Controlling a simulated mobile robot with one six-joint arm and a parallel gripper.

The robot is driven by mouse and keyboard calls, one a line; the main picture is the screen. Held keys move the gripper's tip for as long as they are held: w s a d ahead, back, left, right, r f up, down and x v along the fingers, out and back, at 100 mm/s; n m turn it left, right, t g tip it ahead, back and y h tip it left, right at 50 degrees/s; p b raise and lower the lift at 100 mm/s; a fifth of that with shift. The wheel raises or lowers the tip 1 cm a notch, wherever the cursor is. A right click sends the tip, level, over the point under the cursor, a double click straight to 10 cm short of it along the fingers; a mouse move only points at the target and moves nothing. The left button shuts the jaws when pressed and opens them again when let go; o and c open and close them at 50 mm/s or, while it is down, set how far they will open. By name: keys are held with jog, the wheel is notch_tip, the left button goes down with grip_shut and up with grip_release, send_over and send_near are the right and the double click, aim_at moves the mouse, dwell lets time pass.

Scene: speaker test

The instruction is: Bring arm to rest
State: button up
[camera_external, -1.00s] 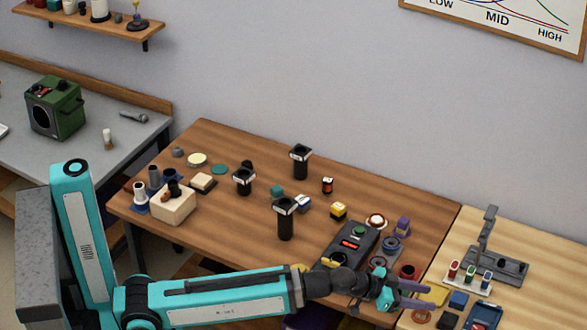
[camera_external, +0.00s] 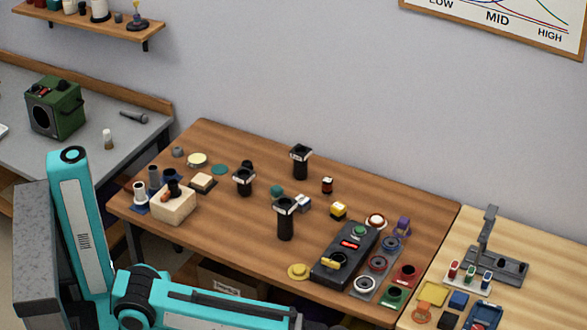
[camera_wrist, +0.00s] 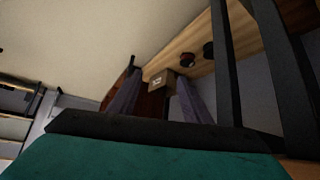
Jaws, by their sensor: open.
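My teal arm (camera_external: 215,310) runs along the bottom edge of the external view, in front of the brown table (camera_external: 230,262). Its wrist is cut off by the frame and my gripper is out of sight there. In the wrist view my gripper (camera_wrist: 158,76) shows two purplish-grey fingers spread apart. Nothing is visibly held between them. A small tan box (camera_wrist: 161,82) shows in the gap, seemingly beyond the fingertips.
The brown table holds a dark device (camera_external: 345,254), colored rings, a yellow disc (camera_external: 298,271), black posts (camera_external: 285,219) and a wooden block (camera_external: 173,206). A light-wood table (camera_external: 525,290) adjoins at right. Dark bars cross the wrist view.

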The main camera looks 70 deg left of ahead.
jog(key=s+a+f+n+g+y, duration=0.1)
jog(key=s+a+f+g, duration=0.2)
jog(key=s+a+f, duration=0.6)
jog(key=s+a+f+n+g+y, duration=0.1)
jog(key=s+a+f+g+y, duration=0.15)
jog(key=s+a+f, duration=0.65)
jog(key=s+a+f+g, duration=0.1)
jog(key=s+f+g, duration=0.1)
jog(key=s, duration=0.4)
jog(key=s+a+f+n+g, duration=0.1)
jog(key=s+a+f+g, duration=0.1)
jog(key=s+f, duration=0.3)
jog(key=s+a+f+g, duration=0.1)
jog(key=s+f+g, duration=0.2)
jog(key=s, duration=0.6)
jog(key=shift+s+a+f+n+g, duration=0.15)
jog(key=shift+a+f+n+g, duration=0.2)
jog(key=shift+a+f+n, duration=0.1)
jog(key=shift+h, duration=0.25)
dwell(3.5)
